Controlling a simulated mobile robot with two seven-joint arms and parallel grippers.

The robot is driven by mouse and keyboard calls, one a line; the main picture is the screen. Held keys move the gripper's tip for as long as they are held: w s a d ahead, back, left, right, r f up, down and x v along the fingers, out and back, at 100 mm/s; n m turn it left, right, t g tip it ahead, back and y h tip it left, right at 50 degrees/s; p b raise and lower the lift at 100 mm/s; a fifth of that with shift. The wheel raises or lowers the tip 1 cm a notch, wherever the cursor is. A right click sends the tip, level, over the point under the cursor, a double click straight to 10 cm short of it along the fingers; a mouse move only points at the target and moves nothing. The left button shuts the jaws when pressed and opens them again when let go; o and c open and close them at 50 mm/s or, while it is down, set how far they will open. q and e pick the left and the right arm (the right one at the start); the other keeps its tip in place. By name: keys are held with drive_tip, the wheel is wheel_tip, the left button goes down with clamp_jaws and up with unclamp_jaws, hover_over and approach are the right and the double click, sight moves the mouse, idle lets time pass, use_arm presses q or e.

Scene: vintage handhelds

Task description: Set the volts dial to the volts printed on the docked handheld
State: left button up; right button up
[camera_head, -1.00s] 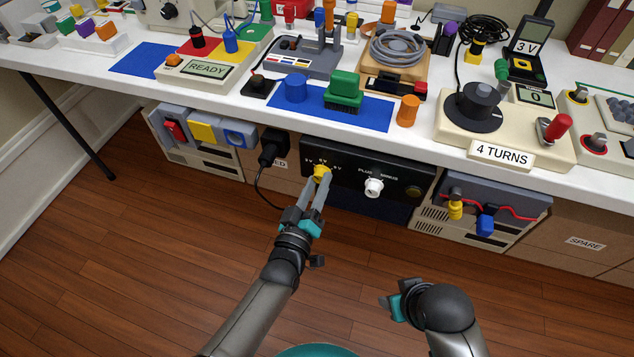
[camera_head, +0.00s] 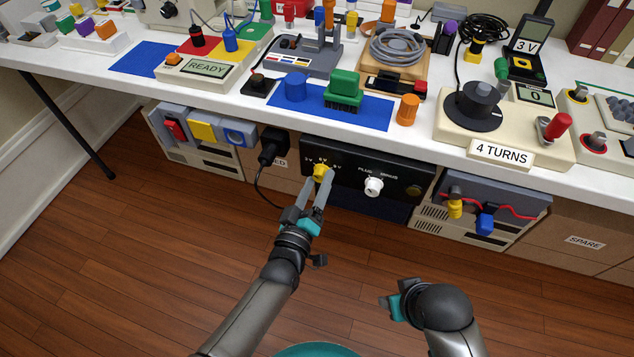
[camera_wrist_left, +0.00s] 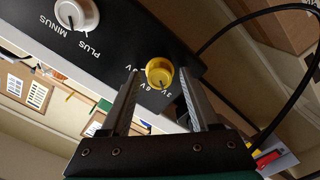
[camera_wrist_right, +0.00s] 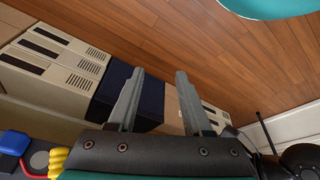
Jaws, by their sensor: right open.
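The yellow volts dial (camera_head: 320,172) is on the front of a black box under the table. White volt marks, including 6V, are printed above it. My left gripper (camera_head: 321,182) is at the dial, one finger on each side. In the left wrist view, gaps show between the dial (camera_wrist_left: 159,73) and the open fingers. A dark pointer mark on the dial faces the 3V and 6V side; its exact setting is unclear. The docked handheld (camera_head: 525,48) at the back right of the table reads 3 V. My right gripper (camera_head: 392,304) is open and empty above the floor.
A white plus/minus knob (camera_head: 373,187) is on the same black box (camera_head: 405,180), right of the dial. A black plug with a cable (camera_head: 272,146) is close on the left. The white table (camera_head: 420,136) overhangs the box. The wooden floor (camera_head: 150,260) in front is clear.

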use_arm(q)
drive_tip(key=shift+o, duration=0.2)
use_arm(e)
drive_tip(key=shift+r, duration=0.1)
use_arm(q)
drive_tip(key=shift+s, duration=0.2)
drive_tip(key=p+v, duration=0.4)
drive_tip(key=v, duration=1.1)
use_arm(e)
drive_tip(key=s+d+f+g, duration=0.1)
drive_tip(key=s+f, duration=0.3)
drive_tip(key=f, duration=0.5)
drive_tip(key=shift+d, duration=0.15)
use_arm(q)
drive_tip(key=shift+w+p, duration=0.15)
drive_tip(key=shift+p, duration=0.15)
